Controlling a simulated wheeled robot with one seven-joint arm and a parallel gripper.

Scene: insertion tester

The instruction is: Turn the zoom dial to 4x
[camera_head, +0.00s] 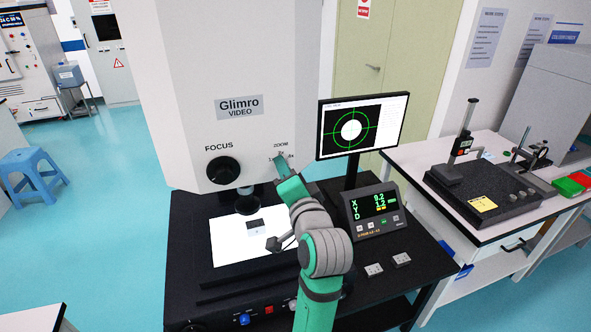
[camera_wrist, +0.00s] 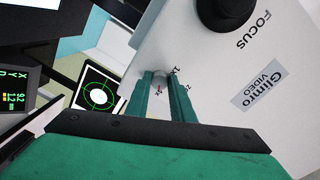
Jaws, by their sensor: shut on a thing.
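The zoom dial sits under the ZOOM label (camera_head: 281,145) on the front of the white Glimro video measuring machine (camera_head: 200,80). My gripper (camera_head: 278,162) reaches up to it from below right and hides most of it. In the wrist view the two green fingers of my gripper (camera_wrist: 162,82) are shut on the small grey zoom dial (camera_wrist: 161,77). I cannot tell which zoom value the dial points to.
The larger black focus knob (camera_head: 223,170) is left of the zoom dial. A monitor (camera_head: 362,124) with a green crosshair stands to the right, above an XYD readout box (camera_head: 371,212). Below is a lit stage (camera_head: 228,246) with a small dark part on it.

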